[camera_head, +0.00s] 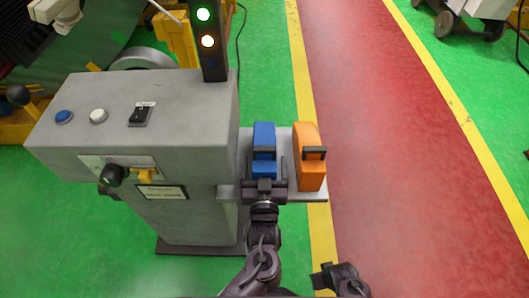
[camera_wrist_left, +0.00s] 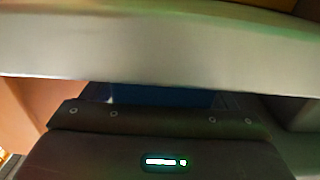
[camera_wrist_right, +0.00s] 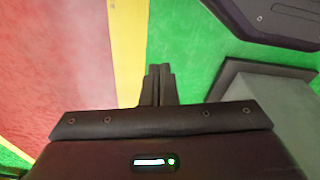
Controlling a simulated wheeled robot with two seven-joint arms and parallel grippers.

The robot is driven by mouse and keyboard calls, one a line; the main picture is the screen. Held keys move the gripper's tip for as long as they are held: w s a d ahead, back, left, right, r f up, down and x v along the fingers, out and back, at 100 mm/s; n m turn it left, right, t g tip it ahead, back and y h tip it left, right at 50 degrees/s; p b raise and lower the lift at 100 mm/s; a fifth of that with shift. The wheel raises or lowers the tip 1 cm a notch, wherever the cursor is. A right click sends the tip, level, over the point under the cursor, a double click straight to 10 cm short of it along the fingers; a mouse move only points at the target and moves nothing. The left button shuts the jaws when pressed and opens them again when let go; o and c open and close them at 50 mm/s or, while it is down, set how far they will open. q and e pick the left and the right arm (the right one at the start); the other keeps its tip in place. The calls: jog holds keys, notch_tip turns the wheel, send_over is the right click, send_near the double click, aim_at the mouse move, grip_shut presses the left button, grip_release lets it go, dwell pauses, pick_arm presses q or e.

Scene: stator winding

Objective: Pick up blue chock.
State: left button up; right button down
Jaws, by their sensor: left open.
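The blue chock (camera_head: 264,136) stands on a grey shelf (camera_head: 285,190) at the side of a machine, with a dark handle (camera_head: 264,153) across it. It shows as a dark blue patch (camera_wrist_left: 160,95) in the left wrist view, mostly hidden. My left gripper (camera_head: 268,168) is open at the near end of the blue chock, its fingers on either side of it. Whether they touch it I cannot tell. My right gripper (camera_wrist_right: 158,85) is shut and empty, away from the shelf; it also shows at the bottom of the head view (camera_head: 324,276).
An orange chock (camera_head: 310,165) stands right beside the blue one on the same shelf. The grey machine (camera_head: 165,100) with buttons and a signal light tower (camera_head: 208,40) is close on the left. Open green and red floor (camera_head: 400,170) lies to the right.

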pick_arm(q)
jog(key=c, duration=1.2)
jog(key=shift+o, duration=0.2)
jog(key=shift+r, duration=0.1)
jog(key=shift+r, duration=0.1)
